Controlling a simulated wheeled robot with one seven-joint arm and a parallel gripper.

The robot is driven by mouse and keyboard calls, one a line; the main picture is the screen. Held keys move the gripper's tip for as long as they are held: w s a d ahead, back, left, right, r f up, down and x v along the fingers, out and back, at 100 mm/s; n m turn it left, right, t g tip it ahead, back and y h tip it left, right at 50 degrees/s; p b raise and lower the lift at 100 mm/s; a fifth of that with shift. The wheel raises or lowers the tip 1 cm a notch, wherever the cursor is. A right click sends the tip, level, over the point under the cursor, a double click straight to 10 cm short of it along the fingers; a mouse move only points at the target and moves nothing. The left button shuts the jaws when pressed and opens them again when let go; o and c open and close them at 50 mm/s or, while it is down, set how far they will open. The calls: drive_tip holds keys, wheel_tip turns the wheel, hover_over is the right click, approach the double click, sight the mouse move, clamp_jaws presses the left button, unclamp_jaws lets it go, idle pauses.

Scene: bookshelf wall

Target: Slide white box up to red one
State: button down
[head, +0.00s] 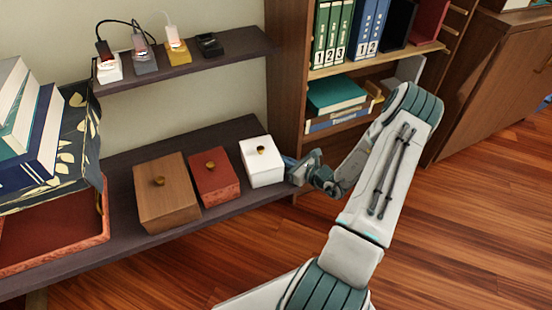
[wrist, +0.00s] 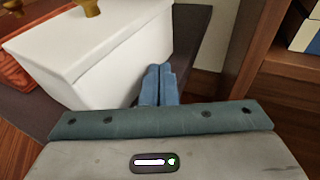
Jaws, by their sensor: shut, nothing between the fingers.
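The white box (head: 262,162) with a dark gold knob sits on the lower dark shelf, to the right of the red box (head: 214,177). A narrow gap shows between the two boxes in the head view. My gripper (head: 290,164) is shut and empty at the right side of the white box. In the wrist view my shut blue fingers (wrist: 158,84) are at the white box's (wrist: 95,50) side face; I cannot tell if they touch it. The red box (wrist: 14,70) shows partly at the left edge of the wrist view.
A brown wooden box (head: 166,200) stands left of the red box on the lower shelf (head: 120,175). A red tray (head: 100,232) and stacked books (head: 35,140) are farther left. A bookcase (head: 287,90) rises behind my gripper. An upper shelf (head: 190,60) holds small devices.

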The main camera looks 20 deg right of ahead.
drive_tip(key=shift+s+a, duration=0.1)
drive_tip(key=shift+a, duration=0.2)
drive_tip(key=d, duration=0.2)
drive_tip(key=w+d, duration=0.1)
drive_tip(key=d, duration=0.1)
drive_tip(key=shift+w, duration=0.1)
